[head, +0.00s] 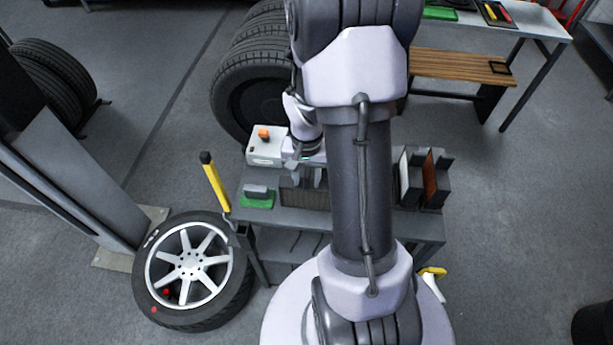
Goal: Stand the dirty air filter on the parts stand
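My gripper (308,177) points down over the left half of a grey cart top (280,218). Its fingertips are at the top of a dark, ribbed block (303,197), partly hidden by my arm; I cannot tell whether they grip it. To the right of my arm, two upright panels stand in dark holders on the cart: one white-faced (404,178), one brown-orange (431,177). The brown one looks like a dirty filter, but the ribbed block may also be a filter. I cannot tell which item is the parts stand.
A white box with an orange knob (265,148) and a green tray (257,201) sit at the cart's left. A yellow-handled tool (214,182) rises beside it. A wheel (190,268) lies front left. Tyres (250,85) stand behind; a wooden bench (455,66) is back right.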

